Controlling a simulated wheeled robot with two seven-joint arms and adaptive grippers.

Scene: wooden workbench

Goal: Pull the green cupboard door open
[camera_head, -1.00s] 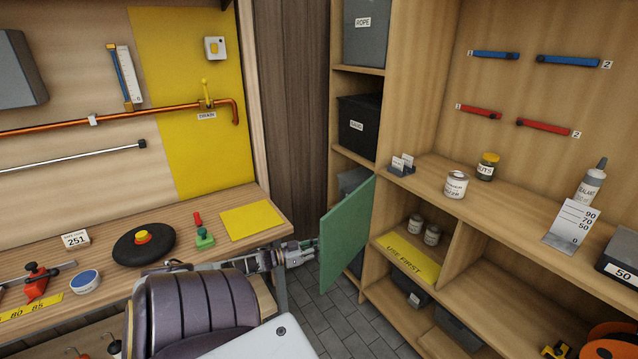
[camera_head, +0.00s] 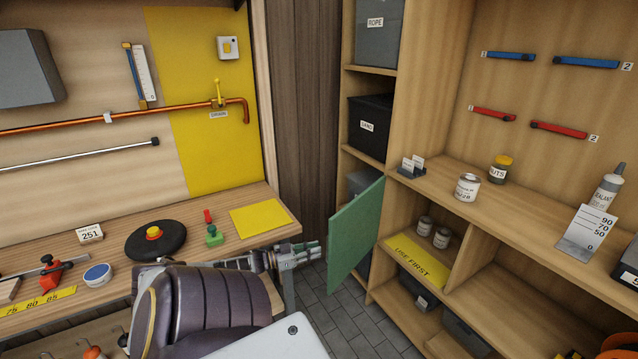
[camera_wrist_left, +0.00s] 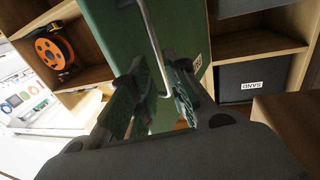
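The green cupboard door (camera_head: 356,236) stands swung out from the lower left part of the shelf unit. It also fills the upper middle of the left wrist view (camera_wrist_left: 112,40). Its bent metal handle (camera_wrist_left: 152,38) shows there, with its end between the fingers of my left gripper (camera_wrist_left: 160,95). The fingers are apart, with gaps beside the handle. In the head view my left gripper (camera_head: 312,249) is just left of the door's free edge, with a small gap. The handle is hidden in the head view. My right gripper is not in view.
The workbench (camera_head: 180,222) lies left of the door. The shelf unit (camera_head: 420,172) stands right of it, with cans (camera_head: 440,238) and a "USE FIRST" label (camera_head: 420,262) on a lower shelf. Grey tiled floor (camera_head: 345,318) shows below the door.

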